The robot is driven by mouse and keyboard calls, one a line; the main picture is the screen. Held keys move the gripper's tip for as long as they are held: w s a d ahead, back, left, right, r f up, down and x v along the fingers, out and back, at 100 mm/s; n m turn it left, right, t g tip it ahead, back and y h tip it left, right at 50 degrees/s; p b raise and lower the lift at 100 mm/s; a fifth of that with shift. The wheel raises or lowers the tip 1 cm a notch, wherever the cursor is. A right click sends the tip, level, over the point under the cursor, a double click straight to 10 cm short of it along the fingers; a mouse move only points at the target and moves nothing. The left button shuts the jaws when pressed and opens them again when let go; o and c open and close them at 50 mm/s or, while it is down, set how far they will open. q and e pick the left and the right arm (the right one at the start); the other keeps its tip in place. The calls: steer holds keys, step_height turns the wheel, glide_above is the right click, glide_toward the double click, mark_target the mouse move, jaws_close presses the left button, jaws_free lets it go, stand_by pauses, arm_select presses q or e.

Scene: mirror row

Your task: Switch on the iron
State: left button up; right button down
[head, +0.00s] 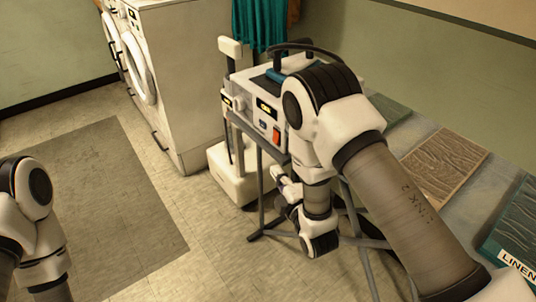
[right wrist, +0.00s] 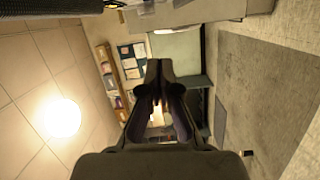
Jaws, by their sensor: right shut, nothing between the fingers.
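The iron (head: 283,72), with a dark handle and a blue part, rests on a white steam station (head: 252,92). The station's front has a lit yellow display (head: 266,108) and a red switch (head: 277,135). My right arm passes close to the right of the station and covers its right side. My right gripper (head: 284,188) is low, below the red switch and apart from it, partly hidden by my wrist. In the right wrist view its fingers (right wrist: 158,75) are together and empty. My left arm shows at the left edge of the head view; its gripper is not seen.
A white washing machine (head: 180,80) stands left of the station. A white appliance (head: 228,175) stands on the floor beside the stand's legs. Teal and brown cloths lie on a surface at right, near a LINEN label (head: 517,266). A grey mat (head: 90,200) covers open floor.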

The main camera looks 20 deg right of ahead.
mark_target(274, 147)
steer(key=w+d, duration=0.1)
steer(key=w, duration=0.6)
steer(key=w+d+f+p, duration=0.1)
steer(key=w, duration=0.3)
steer(key=shift+w+d, duration=0.3)
steer(key=shift+a, duration=0.1)
